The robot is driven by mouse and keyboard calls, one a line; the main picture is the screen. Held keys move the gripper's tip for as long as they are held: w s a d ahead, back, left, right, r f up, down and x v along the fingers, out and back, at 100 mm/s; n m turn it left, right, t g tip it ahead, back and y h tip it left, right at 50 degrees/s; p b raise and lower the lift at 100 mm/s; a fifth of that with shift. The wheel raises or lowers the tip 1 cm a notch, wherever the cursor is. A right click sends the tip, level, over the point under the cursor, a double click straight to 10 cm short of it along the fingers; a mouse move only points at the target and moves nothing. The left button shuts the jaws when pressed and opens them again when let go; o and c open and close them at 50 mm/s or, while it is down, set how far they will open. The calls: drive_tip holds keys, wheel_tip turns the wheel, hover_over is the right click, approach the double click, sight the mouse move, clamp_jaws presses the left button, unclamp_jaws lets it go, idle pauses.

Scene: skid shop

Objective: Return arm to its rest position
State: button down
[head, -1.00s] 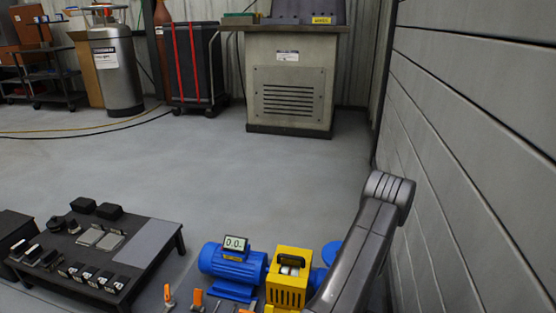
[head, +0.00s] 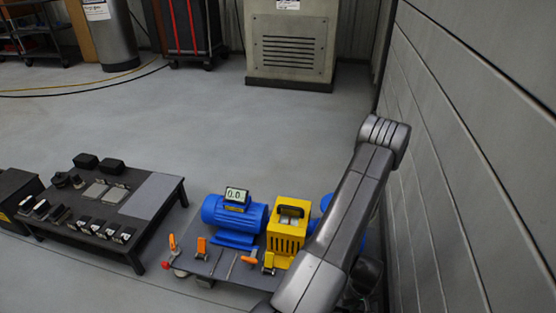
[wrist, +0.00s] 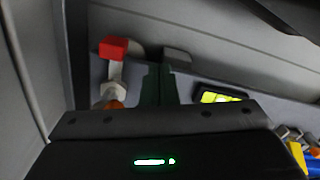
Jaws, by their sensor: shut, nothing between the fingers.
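My arm rises along the right side of the head view, close to the ribbed wall, and its far end is hidden behind its own link. My gripper (wrist: 158,84) shows in the wrist view as two dark fingers close together, shut with nothing between them. They point over a grey surface.
A blue motor (head: 235,215) with a display reading 0.0 (head: 236,195) stands beside a yellow guard (head: 287,243) on a grey skid (head: 215,262). A black table (head: 150,195) with parts stands left. The ribbed wall (head: 450,150) is close right. The floor beyond is open.

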drive_tip(key=shift+w+a+f, duration=0.2)
drive_tip(key=shift+w+f, duration=0.2)
drive_tip(key=shift+w, duration=0.2)
drive_tip(key=shift+w+a+f, duration=0.15)
drive_tip(key=shift+w+f, duration=0.25)
drive_tip(key=shift+w, duration=0.2)
drive_tip(key=shift+w+a, duration=0.15)
drive_tip(key=shift+w, duration=0.5)
drive_tip(key=shift+w+r+p, duration=0.25)
drive_tip(key=shift+w+p, duration=0.1)
drive_tip(key=shift+p, duration=0.2)
drive_tip(key=shift+w+a+f+p, duration=0.1)
drive_tip(key=shift+w+p, duration=0.45)
drive_tip(key=shift+w+f, duration=0.1)
drive_tip(key=shift+w, duration=0.05)
